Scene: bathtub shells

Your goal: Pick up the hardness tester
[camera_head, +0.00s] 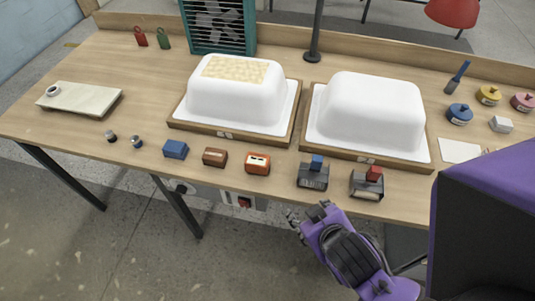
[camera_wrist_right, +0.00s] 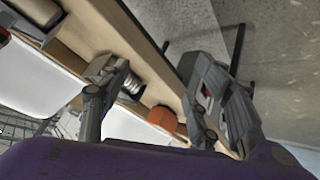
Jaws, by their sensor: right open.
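No object is labelled, so I cannot tell for sure which is the hardness tester. A likely one is the small orange box with a pale face (camera_head: 257,163), at the front edge of the bench between a brown block and a grey block with a blue top. An orange object (camera_wrist_right: 162,117) shows between the fingers in the right wrist view; I cannot tell if it is the same box. My right gripper (camera_head: 306,210) is open and empty, in front of the bench edge, right of and nearer than the orange box. Its spread fingers also show in the wrist view (camera_wrist_right: 157,68). My left gripper is out of view.
Two white tub shells (camera_head: 236,103) (camera_head: 368,108) stand on wooden-edged bases on the bench. A blue block (camera_head: 175,149), a brown block (camera_head: 215,157), a grey block with a blue top (camera_head: 313,177) and one with a red top (camera_head: 366,187) line the front edge.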

